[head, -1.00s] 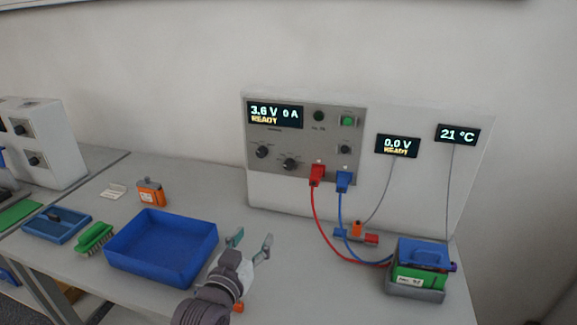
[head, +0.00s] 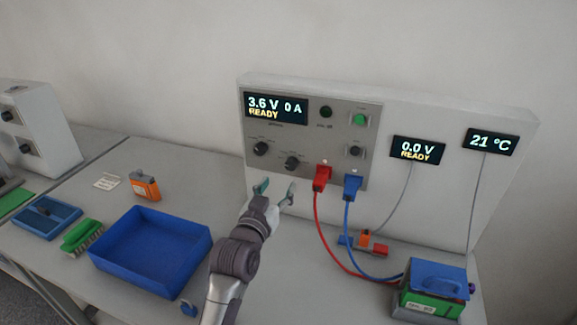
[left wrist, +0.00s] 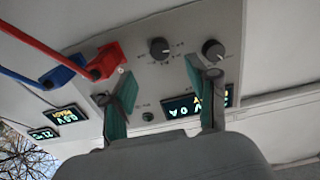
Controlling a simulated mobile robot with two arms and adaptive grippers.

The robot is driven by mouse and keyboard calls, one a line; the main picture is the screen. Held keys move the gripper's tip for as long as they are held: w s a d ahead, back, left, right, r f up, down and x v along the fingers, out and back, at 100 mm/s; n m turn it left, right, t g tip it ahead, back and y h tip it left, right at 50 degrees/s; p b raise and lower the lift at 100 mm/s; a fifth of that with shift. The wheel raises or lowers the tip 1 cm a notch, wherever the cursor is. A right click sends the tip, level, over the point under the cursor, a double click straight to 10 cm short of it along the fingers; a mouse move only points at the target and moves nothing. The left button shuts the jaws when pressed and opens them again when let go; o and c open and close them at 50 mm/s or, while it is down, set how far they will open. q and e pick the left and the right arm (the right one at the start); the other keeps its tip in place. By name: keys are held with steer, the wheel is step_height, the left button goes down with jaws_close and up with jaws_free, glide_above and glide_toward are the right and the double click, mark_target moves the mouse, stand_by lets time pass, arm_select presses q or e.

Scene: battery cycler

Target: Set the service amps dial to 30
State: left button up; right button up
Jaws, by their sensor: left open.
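The cycler's grey panel (head: 310,120) carries two black dials, a left dial (head: 261,149) and a right dial (head: 291,163). Their labels are too small to read, so I cannot tell which is the service amps dial. My left gripper (head: 275,188) is open and empty, below the dials in the head view, apart from them. In the upside-down left wrist view, the right dial (left wrist: 160,48) shows between the spread fingers, beyond their tips; the left dial (left wrist: 212,50) is beside the right-hand finger. The display (head: 276,107) reads 3.6 V, 0 A, READY. My right gripper is not seen.
A red plug (head: 322,178) and a blue plug (head: 352,186) with hanging cables sit right of the dials. A blue tray (head: 150,250) stands on the table at left. A green battery unit (head: 430,305) stands at the right. Air left of the dials is free.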

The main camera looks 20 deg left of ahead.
mark_target(290, 167)
arm_select(q)
steer(key=w+p, duration=0.1)
steer(key=w, duration=0.6)
steer(key=shift+w+d, duration=0.15)
steer(key=shift+w, duration=0.15)
steer(key=shift+w+f, duration=0.1)
steer(key=shift+w, duration=0.2)
steer(key=shift+c, duration=0.4)
jaws_close()
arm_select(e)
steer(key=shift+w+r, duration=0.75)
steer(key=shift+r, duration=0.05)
